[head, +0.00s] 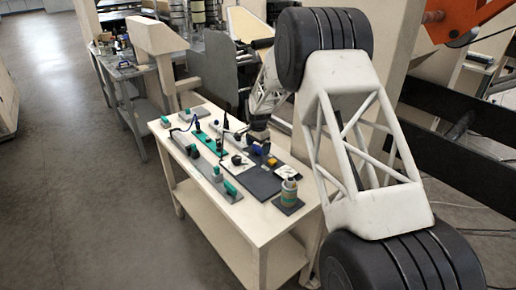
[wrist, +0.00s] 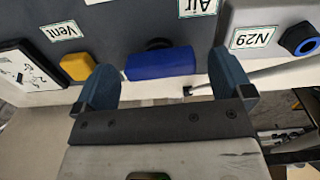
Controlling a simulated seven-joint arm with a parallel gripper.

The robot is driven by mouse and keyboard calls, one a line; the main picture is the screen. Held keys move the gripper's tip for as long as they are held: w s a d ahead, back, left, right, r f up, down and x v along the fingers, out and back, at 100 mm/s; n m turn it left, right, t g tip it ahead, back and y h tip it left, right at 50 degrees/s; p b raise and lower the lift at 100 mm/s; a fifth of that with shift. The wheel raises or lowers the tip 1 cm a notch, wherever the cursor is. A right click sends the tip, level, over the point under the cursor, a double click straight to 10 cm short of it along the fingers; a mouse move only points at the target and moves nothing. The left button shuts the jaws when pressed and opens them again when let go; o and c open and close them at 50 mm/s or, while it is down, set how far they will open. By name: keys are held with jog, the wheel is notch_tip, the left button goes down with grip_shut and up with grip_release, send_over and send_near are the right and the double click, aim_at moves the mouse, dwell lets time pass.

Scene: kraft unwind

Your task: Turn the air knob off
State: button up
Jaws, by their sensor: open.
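My gripper (wrist: 165,80) is open, with one blue finger on each side of the bar. Gaps show between the fingers and the bar's ends; I cannot tell how deep the fingers reach. In the head view my gripper (head: 259,143) is over the table's right part, and it hides the knob there.
A yellow knob (wrist: 77,66) by the "Vent" label sits close to the left finger.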

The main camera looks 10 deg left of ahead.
aim_at(259, 148)
jog(key=shift+r, duration=3.5)
jog(key=shift+s+d+r, duration=0.15)
jog(key=shift+r, duration=0.05)
jog(key=s+d+r+n, duration=0.1)
jog(key=s+d+r, duration=0.55)
jog(key=s, duration=0.25)
jog(key=s+d+r+n+t, duration=0.1)
jog(key=s+d+r+n, duration=0.1)
jog(key=s+d+r, duration=0.55)
jog(key=s+d+r+n, duration=0.1)
jog(key=s+d+r, duration=0.4)
jog(key=s+r, duration=0.5)
jog(key=s+d+f+n, duration=0.1)
jog(key=s+d, duration=0.2)
jog(key=s, duration=0.9)
jog(key=s+d+f+n+t, duration=0.1)
jog(key=s+d, duration=0.2)
jog(key=s, duration=0.9)
jog(key=s+d+f+n, duration=0.1)
jog(key=s+d+n, duration=0.1)
jog(key=s, duration=0.9)
jog(key=shift+s+d+f+t, duration=0.2)
jog(key=shift+s+d+t, duration=0.15)
jog(key=shift+d, duration=0.35)
